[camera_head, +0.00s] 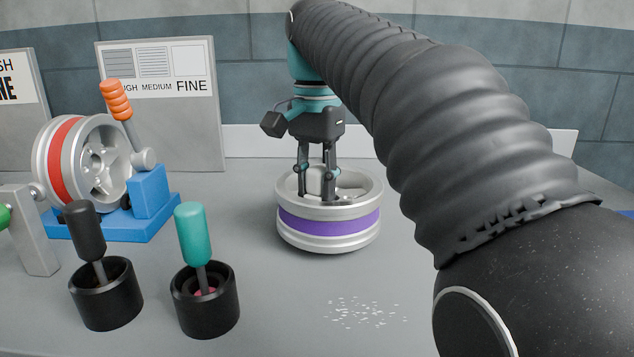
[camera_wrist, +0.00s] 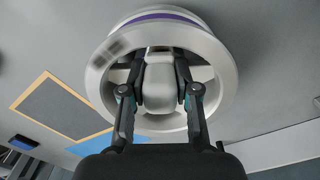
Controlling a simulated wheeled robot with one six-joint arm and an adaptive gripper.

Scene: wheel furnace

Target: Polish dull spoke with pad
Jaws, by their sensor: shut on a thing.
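A silver wheel with a purple band (camera_head: 329,222) lies flat at the middle of the table; I cannot tell whether it touches the table. My gripper (camera_head: 316,198) points down into it. In the wrist view my gripper (camera_wrist: 161,98) is shut on a pale grey rounded part of the purple-banded wheel (camera_wrist: 222,60), its hub or a spoke. A dark smudge shows on this wheel's rim there. A teal-handled tool (camera_head: 191,236) and a black-handled tool (camera_head: 84,232) stand tilted in black cups. A pink bit shows under the teal one. No dull spoke is clear.
A red-banded wheel (camera_head: 62,160) stands upright on a blue fixture (camera_head: 152,193) with an orange-handled lever (camera_head: 116,98). A board reading MEDIUM and FINE (camera_head: 160,115) stands behind. White flecks (camera_head: 365,313) lie on the front table. My arm covers the right side.

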